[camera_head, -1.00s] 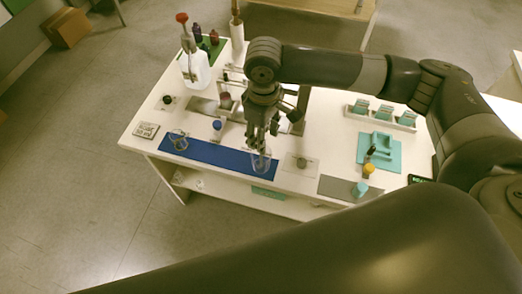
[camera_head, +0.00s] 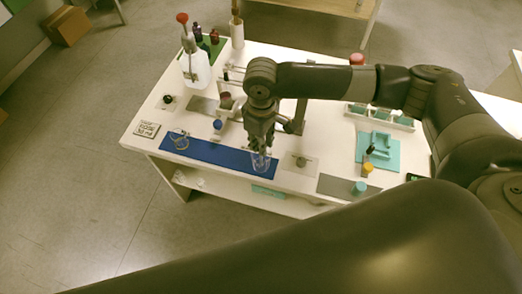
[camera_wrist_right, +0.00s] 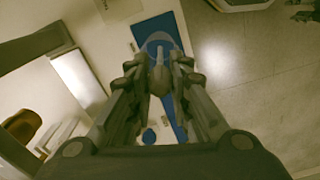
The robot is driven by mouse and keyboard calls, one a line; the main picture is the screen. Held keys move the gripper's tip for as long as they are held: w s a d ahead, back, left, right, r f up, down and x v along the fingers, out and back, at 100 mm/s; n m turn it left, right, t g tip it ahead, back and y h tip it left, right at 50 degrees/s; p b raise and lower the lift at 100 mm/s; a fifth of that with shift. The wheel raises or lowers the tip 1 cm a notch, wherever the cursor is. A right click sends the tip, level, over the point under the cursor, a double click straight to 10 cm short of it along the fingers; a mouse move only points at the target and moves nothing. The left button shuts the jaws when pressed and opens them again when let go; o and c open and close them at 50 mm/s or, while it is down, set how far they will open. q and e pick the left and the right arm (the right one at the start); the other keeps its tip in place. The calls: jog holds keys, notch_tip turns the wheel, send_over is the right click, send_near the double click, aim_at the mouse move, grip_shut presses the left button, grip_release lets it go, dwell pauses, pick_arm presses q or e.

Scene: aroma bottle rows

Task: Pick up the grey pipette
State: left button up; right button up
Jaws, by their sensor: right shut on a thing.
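My right gripper (camera_head: 260,143) reaches down over the blue mat (camera_head: 205,152) near the table's front edge. In the wrist view its fingers (camera_wrist_right: 160,62) are shut on the slim grey pipette (camera_wrist_right: 159,77), whose bulb end lies between them. A clear glass beaker (camera_head: 261,163) stands on the mat right below the fingers. It also shows as a rim in the wrist view (camera_wrist_right: 147,45). The pipette's lower end appears to be in or over the beaker; the head view does not show the pipette clearly. My left gripper is not in view.
A second glass vessel (camera_head: 181,140) stands at the mat's left. A white spray bottle (camera_head: 197,69) and a white cylinder (camera_head: 237,33) stand at the back left. A teal tray (camera_head: 378,147), yellow-capped bottle (camera_head: 367,170) and rack (camera_head: 382,117) are at the right.

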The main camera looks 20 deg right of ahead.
notch_tip(320, 180, up, 10)
jog(key=shift+b, duration=0.65)
jog(key=shift+r, duration=0.1)
